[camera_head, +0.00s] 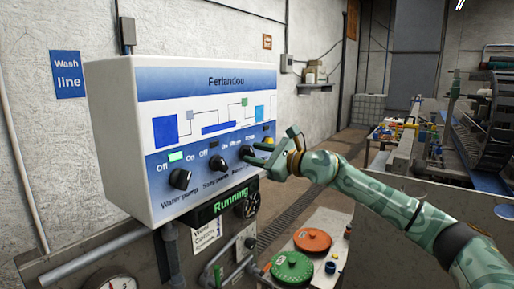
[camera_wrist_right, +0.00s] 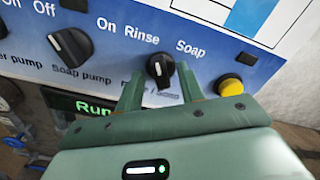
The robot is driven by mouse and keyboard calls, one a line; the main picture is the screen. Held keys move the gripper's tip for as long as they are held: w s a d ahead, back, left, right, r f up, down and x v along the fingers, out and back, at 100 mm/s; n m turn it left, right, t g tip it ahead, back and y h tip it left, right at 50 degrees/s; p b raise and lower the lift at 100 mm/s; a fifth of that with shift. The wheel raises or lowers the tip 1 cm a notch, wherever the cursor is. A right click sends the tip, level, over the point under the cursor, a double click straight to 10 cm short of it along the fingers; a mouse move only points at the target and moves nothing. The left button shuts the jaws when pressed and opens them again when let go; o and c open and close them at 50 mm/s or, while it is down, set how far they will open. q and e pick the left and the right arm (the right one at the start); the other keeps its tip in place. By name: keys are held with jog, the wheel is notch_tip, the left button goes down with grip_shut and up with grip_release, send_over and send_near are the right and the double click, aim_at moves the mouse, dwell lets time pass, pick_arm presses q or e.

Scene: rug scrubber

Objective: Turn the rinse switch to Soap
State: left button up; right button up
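The rinse/soap switch (camera_wrist_right: 160,68) is a black knob with a white pointer mark. The mark points up and slightly left, towards the Rinse label rather than the Soap label. In the head view the switch (camera_head: 245,151) is the rightmost black knob on the white and blue control panel (camera_head: 120,110). My right gripper (camera_wrist_right: 159,84) is open, its green fingertips on either side of the knob's lower part; I cannot tell whether they touch it. It also shows at the panel in the head view (camera_head: 256,155). My left gripper is not in view.
The water pump knob (camera_head: 180,179) is farther left. A green "Running" display (camera_head: 229,202) sits below. Green (camera_head: 291,268) and orange (camera_head: 312,240) lids lie lower down.

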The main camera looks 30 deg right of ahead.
jog(key=shift+w, duration=0.15)
grip_shut()
